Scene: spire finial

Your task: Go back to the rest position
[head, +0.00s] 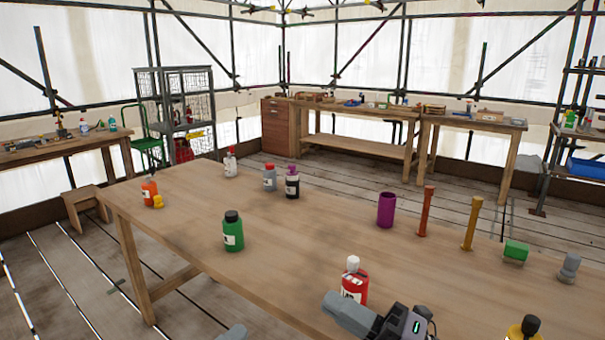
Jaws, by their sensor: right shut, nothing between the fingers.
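My right gripper (346,314) is at the bottom of the head view, low over the near part of the wooden table (300,235). It is shut and empty, just in front of a red bottle with a white cap (354,284), and partly covers the bottle's lower part. Whether they touch is not clear. A small grey piece (234,333) at the bottom edge looks like part of my left gripper; its fingers do not show.
A green bottle (233,232), an orange bottle (149,191), a purple cup (387,210), orange (426,211) and yellow (472,223) posts and a green block (516,251) stand on the table. A yellow, black-topped item (523,329) is at the bottom right.

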